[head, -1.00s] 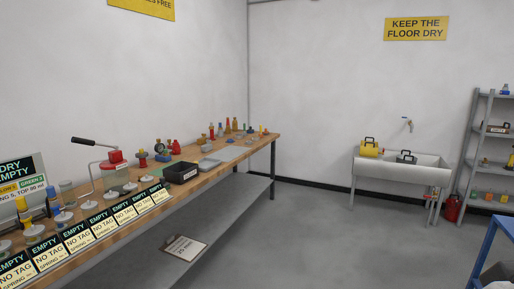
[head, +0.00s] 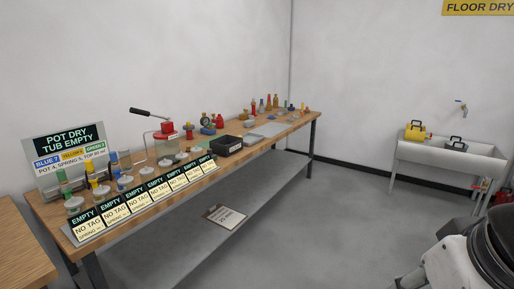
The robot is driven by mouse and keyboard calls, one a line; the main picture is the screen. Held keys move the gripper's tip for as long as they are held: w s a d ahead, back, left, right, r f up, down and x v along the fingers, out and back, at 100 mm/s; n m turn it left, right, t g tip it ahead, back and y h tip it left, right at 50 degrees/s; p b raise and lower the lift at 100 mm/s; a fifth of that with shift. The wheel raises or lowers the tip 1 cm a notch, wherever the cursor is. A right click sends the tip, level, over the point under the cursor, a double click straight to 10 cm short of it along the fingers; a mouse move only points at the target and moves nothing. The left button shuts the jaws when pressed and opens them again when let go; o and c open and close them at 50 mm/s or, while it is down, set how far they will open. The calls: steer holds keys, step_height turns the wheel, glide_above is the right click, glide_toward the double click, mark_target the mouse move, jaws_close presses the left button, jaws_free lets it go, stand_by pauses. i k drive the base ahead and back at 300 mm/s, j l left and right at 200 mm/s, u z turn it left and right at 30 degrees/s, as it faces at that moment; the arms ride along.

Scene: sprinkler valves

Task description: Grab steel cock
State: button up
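I cannot make out for sure which thing is the steel cock. A small grey metal tap (head: 461,104) is fixed to the wall above the sink at the right. Several small valve-like pieces stand on the long wooden workbench (head: 276,128), too small to tell by kind. Grey round metal pieces (head: 124,183) stand in a row behind the bench's front labels. Part of my own arm shows at the lower right; my gripper itself is not in view.
A sign board (head: 66,150), a red hand-lever device (head: 168,132), a black tray (head: 226,145) and a grey tray (head: 268,131) stand on the bench. A sink (head: 450,160) holds a yellow box (head: 415,132) on its rim.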

mark_target(249, 123)
steer(key=i, duration=3.95)
steer(key=i+u, duration=0.15)
steer(key=i, duration=0.35)
steer(key=i+l+u, duration=0.15)
steer(key=i, duration=0.35)
steer(key=i+l+u, duration=0.15)
steer(key=i, duration=0.3)
